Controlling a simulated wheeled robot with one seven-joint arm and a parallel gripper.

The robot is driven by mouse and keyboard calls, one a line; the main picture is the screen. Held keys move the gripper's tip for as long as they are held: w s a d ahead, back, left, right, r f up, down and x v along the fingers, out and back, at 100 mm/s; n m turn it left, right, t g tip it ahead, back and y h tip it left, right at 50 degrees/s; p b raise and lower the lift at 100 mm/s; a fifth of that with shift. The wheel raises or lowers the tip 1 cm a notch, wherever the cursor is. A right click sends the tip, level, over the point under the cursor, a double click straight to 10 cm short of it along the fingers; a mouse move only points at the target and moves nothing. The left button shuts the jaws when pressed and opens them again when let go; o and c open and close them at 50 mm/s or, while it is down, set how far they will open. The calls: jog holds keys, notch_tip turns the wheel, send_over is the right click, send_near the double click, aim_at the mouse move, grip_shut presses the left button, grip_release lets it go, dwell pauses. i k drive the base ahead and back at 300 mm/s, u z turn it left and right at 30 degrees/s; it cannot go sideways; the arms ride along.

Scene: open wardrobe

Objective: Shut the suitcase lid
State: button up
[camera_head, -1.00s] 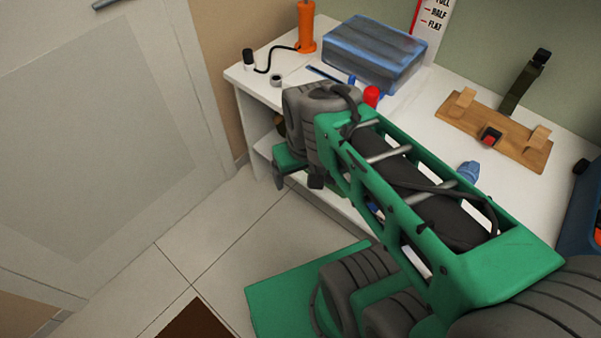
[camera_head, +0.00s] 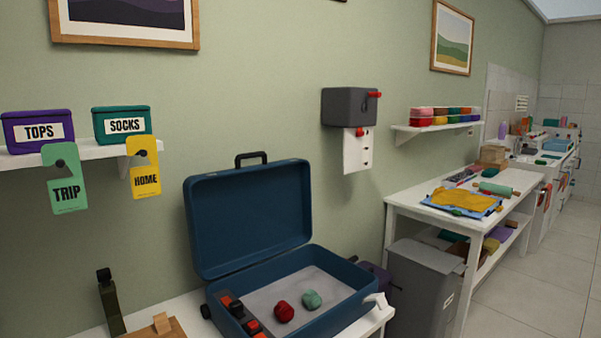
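A dark blue suitcase (camera_head: 335,322) stands open on a white table near the bottom middle of the head view. Its lid (camera_head: 250,216) is raised almost upright at the back, with a dark handle (camera_head: 251,157) on its top edge. Inside the base lie a red rolled item (camera_head: 284,311) and a green rolled item (camera_head: 311,299) on a grey lining.
A grey bin (camera_head: 420,285) stands right of the table. A shelf (camera_head: 85,156) with TOPS and SOCKS boxes is at left. A second table (camera_head: 405,205) holds folded cloth. Floor is free at far right.

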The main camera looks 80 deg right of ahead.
aim_at(238, 218)
jog(key=z, duration=4.5)
jog(key=i, duration=1.8)
jog(key=u, duration=3.2)
